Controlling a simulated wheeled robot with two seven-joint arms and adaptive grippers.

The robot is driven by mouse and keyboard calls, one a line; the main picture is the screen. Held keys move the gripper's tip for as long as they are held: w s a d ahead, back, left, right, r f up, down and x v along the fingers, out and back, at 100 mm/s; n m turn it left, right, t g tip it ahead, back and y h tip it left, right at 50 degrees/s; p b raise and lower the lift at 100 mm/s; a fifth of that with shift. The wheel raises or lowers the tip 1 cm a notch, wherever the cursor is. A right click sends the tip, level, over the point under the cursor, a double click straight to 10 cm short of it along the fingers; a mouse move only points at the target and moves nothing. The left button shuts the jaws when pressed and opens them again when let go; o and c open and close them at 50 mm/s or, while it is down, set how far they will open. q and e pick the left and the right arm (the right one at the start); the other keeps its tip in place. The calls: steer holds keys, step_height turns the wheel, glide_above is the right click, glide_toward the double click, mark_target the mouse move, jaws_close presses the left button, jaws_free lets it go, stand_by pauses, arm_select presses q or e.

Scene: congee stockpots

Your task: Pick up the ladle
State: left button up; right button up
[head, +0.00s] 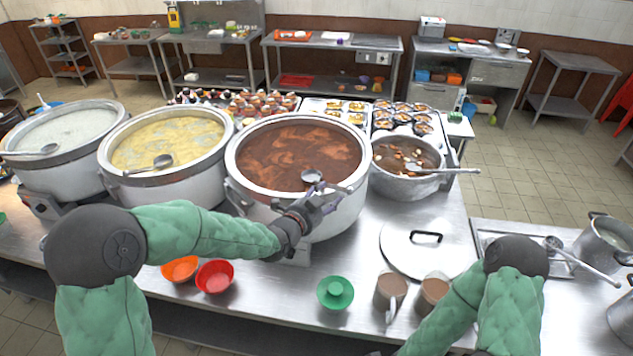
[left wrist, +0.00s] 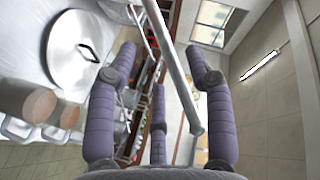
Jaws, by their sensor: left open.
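A metal ladle (head: 312,177) rests at the front rim of the large pot of reddish-brown congee (head: 297,155). Its bowl is over the congee and its handle points right. My left gripper (head: 318,207) is open at the pot's front right rim, close to the handle. In the left wrist view the ladle handle (left wrist: 178,70) runs between the spread purple fingers of my left gripper (left wrist: 160,85), without clear contact.
Similar ladles lie on the yellow pot (head: 165,185), the white pot (head: 75,165) and the smaller brown pot (head: 405,185). A lid (head: 410,255), a green dish (head: 335,292), red bowl (head: 216,277), orange bowl (head: 180,269) and brown cups (head: 390,290) stand in front.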

mark_target(335, 188)
arm_select(q)
steer(key=shift+a+p+x, duration=0.1)
steer(key=shift+p+x, duration=0.05)
steer(key=shift+x, duration=1.45)
steer(key=shift+a+p+x, duration=0.15)
steer(key=shift+x, duration=1.5)
steer(key=shift+f, duration=0.1)
jaws_close()
